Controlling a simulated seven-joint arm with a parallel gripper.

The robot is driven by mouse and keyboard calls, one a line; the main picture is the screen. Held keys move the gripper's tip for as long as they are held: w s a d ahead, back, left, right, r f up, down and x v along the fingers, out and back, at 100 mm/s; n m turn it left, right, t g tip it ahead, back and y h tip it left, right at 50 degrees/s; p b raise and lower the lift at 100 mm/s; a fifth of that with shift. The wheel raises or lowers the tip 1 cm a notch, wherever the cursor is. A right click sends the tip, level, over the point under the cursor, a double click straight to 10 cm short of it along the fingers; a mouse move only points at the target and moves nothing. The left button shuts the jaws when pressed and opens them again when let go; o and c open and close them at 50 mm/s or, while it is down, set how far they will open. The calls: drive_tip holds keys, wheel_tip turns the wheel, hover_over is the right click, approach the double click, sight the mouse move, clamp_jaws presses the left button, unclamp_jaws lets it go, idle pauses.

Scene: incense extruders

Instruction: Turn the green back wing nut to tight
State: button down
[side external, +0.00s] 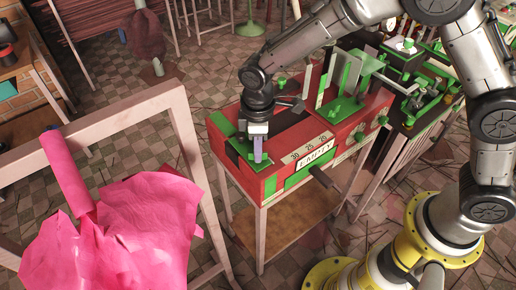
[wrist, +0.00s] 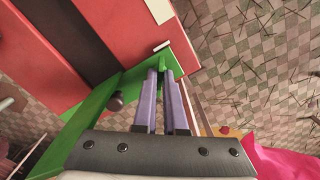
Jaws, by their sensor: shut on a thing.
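The red extruder box (side external: 268,184) stands on a wooden-legged stand, with green panels on its top and front. My gripper (side external: 258,158), with purple fingers, points down at the box's left end, over a green plate (side external: 229,125). In the wrist view my gripper (wrist: 161,74) is shut on a small green wing nut (wrist: 162,61) at the edge of the green plate (wrist: 95,108). The fingers hide most of the nut, so its angle and tightness cannot be told. In the side view the nut is hidden behind the fingers.
Other green knobs (side external: 360,136) sit on the box's right front, near an EMPTY sign (side external: 315,173). A dark knob (wrist: 116,100) is left of my fingers. A second machine (side external: 420,100) stands behind right. Pink cloth (side external: 125,235) lies front left by a wooden frame (side external: 190,150).

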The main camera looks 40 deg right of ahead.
drive_tip(key=m, duration=0.7)
drive_tip(key=shift+m, duration=0.4)
drive_tip(key=m, duration=0.7)
drive_tip(key=shift+r, duration=0.1)
drive_tip(key=m, duration=0.6)
drive_tip(key=shift+w+m, duration=0.1)
drive_tip(key=shift+m, duration=0.2)
drive_tip(key=m, duration=0.5)
drive_tip(key=shift+m, duration=0.3)
drive_tip(key=c, duration=1)
unclamp_jaws()
